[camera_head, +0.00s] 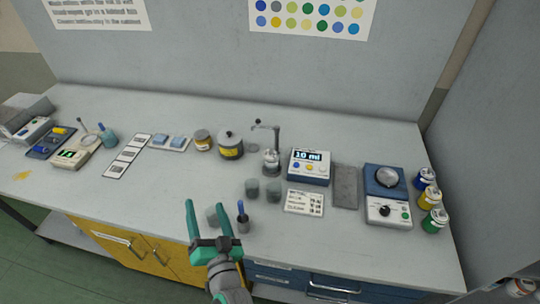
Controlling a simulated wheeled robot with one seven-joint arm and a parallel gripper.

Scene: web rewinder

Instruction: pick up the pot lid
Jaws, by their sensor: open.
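A grey pot (231,152) with a yellow label stands near the middle of the bench. What looks like its lid (229,138), dark grey with a small knob on top, sits on the pot. My gripper (215,204) is open, with its two teal fingers pointing up the picture over the bench's front edge. It is below and slightly left of the pot in the picture, well apart from the lid. No part of the lid's top is hidden by my gripper.
An amber jar (203,140) stands close left of the pot, and a metal stand (276,145) close right. Small grey cups (252,188) and a dark holder (243,222) are near my gripper. A 10 ml device (309,168) stands to the right.

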